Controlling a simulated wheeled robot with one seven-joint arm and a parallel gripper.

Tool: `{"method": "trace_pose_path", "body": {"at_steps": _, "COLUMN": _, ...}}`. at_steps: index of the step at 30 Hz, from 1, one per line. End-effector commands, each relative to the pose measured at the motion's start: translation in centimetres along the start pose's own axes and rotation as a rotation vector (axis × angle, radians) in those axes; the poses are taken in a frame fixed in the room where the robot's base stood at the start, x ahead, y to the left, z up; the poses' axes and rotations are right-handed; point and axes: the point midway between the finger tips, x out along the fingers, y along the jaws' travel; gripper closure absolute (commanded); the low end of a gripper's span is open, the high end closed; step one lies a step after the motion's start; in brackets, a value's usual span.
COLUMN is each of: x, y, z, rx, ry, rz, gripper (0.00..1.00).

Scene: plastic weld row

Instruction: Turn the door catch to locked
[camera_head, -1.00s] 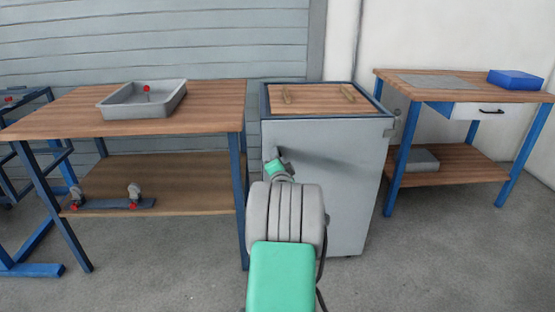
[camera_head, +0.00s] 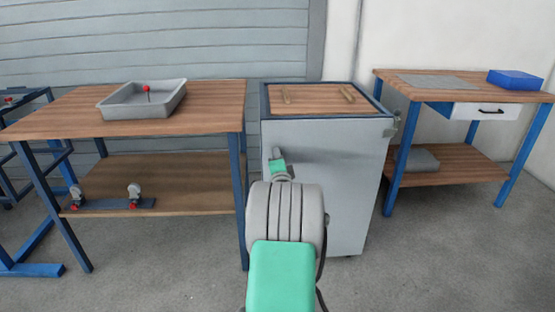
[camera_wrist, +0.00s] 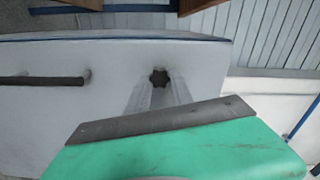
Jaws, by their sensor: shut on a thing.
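The door catch (camera_wrist: 159,76) is a small dark star-shaped knob on the pale grey cabinet door (camera_wrist: 110,65) in the wrist view. My gripper (camera_wrist: 160,86) has its two pale fingers on either side of the knob and is shut on it. The fingertips partly cover the knob, and no locked or unlocked mark is legible. In the head view the grey cabinet (camera_head: 335,190) stands in the middle with my arm in front of it. The catch is hidden there behind my wrist.
A dark bar handle (camera_wrist: 42,80) sticks out of the door left of the catch in the wrist view. A workbench (camera_head: 60,118) with a grey tray (camera_head: 118,112) stands left. Another bench (camera_head: 440,93) with a blue box (camera_head: 515,79) stands right. Floor in front is clear.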

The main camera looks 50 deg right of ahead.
Motion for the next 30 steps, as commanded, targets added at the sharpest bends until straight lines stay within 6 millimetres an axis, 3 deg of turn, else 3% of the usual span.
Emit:
{"method": "trace_pose_path", "body": {"at_steps": 1, "x": 0.0, "y": 0.0, "z": -0.2, "rx": -0.001, "ry": 0.003, "rz": 0.001, "gripper": 1.00}}
{"method": "trace_pose_path", "body": {"at_steps": 2, "x": 0.0, "y": 0.0, "z": -0.2, "rx": -0.001, "ry": 0.003, "rz": 0.001, "gripper": 0.71}}
{"method": "trace_pose_path", "body": {"at_steps": 9, "x": 0.0, "y": 0.0, "z": 0.1, "rx": -0.001, "ry": 0.000, "rz": 0.000, "gripper": 0.51}}
{"method": "trace_pose_path", "body": {"at_steps": 19, "x": -0.7, "y": -0.2, "z": 0.0, "rx": -0.002, "ry": -0.001, "rz": 0.000, "gripper": 0.51}}
{"method": "trace_pose_path", "body": {"at_steps": 30, "x": -7.3, "y": -0.1, "z": -0.1, "rx": -0.001, "ry": 0.001, "rz": 0.002, "gripper": 0.51}}
